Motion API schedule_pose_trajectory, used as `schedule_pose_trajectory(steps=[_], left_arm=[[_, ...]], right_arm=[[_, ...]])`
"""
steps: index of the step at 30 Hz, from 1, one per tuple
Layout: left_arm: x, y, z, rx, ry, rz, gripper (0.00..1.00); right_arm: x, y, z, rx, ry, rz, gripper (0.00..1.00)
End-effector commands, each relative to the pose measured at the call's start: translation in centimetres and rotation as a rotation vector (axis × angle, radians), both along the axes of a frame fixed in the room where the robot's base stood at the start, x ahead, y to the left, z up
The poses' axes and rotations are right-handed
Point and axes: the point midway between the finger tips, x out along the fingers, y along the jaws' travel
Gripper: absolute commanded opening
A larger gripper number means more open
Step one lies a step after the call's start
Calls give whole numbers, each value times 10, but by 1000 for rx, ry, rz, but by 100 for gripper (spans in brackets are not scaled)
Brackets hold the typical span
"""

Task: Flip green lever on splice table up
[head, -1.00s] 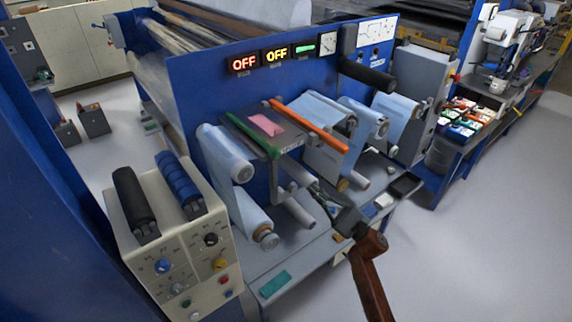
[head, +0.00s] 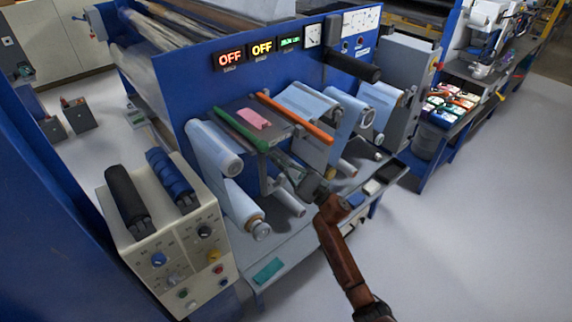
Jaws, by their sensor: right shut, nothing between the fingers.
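The green lever (head: 238,129) lies along the left edge of the splice table (head: 275,137), its near end pointing to the front. It looks about level with the table top. An orange lever (head: 295,117) lies along the right edge, and a pink piece (head: 253,118) lies between them. My right gripper (head: 277,157) comes from the lower right on a reddish-brown arm. It is shut and empty, with its tips just below and right of the green lever's near end. I cannot tell if they touch. My left gripper is not in view.
Film rollers (head: 228,165) hang left of the table, and more film rollers (head: 352,118) stand to the right. A cream control box (head: 165,240) with black and blue grips stands at the left front. A black handle (head: 352,67) sticks out above right. Open floor is at right.

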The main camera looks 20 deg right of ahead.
Motion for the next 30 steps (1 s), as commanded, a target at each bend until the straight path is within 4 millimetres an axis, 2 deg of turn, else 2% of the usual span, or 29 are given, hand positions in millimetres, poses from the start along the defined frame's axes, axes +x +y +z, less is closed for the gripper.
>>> schedule_pose_trajectory(steps=[1,5,20,26,30], left_arm=[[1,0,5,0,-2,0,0],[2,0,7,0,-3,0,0],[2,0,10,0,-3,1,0],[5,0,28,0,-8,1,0],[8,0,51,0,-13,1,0]], right_arm=[[-1,3,7,0,-1,0,0],[-1,7,13,0,-1,0,0],[-1,8,16,-2,4,0,0],[-3,7,32,-15,35,0,0],[-3,7,53,-33,81,0,0]])
